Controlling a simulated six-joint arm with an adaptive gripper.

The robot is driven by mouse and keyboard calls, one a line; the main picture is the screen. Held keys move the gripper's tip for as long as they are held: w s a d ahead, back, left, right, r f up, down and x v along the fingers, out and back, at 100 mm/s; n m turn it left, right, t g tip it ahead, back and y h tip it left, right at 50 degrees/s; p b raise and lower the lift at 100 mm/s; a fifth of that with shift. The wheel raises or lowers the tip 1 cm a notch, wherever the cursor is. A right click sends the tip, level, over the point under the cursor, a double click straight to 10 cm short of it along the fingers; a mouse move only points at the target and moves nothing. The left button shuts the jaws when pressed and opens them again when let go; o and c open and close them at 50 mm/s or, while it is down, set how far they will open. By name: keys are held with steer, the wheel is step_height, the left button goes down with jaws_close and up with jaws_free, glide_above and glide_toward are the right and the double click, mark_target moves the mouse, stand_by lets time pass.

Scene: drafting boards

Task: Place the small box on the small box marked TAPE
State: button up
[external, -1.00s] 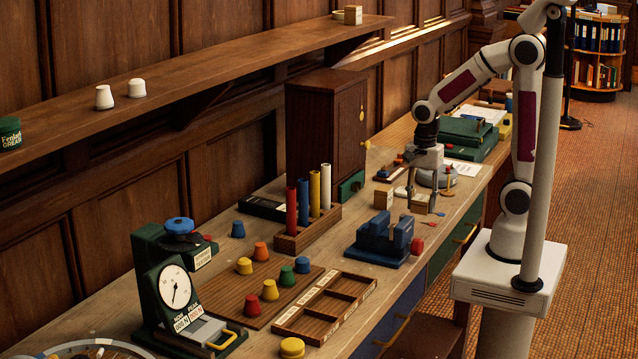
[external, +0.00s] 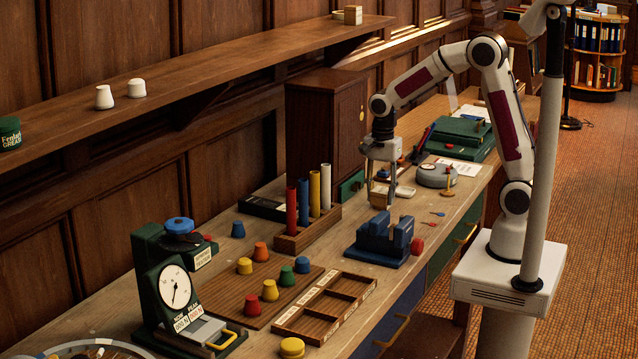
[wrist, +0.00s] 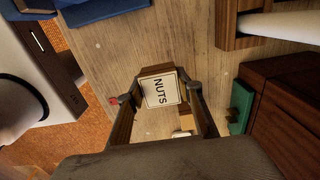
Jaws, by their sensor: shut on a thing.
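My gripper (external: 379,190) is above the bench, fingers pointing down, shut on a small wooden box. In the external view a tan wooden surface (external: 380,199) shows low between and below the fingers, beside the blue vise. I cannot tell there where the held box ends and another box under it begins. No TAPE marking is readable in any view.
The blue vise (external: 385,240) stands close in front of the gripper. A rack of coloured tubes (external: 307,238) and a dark wooden cabinet (external: 325,125) are to the left.

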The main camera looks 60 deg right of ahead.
steer(key=shift+w, duration=1.05)
steer(key=shift+s+f, duration=0.1)
steer(key=shift+f, duration=0.95)
steer(key=shift+f, duration=1.65)
steer(key=shift+w+f, duration=0.2)
steer(key=shift+f, duration=0.45)
steer(key=shift+f, duration=0.15)
steer(key=o, duration=1.1)
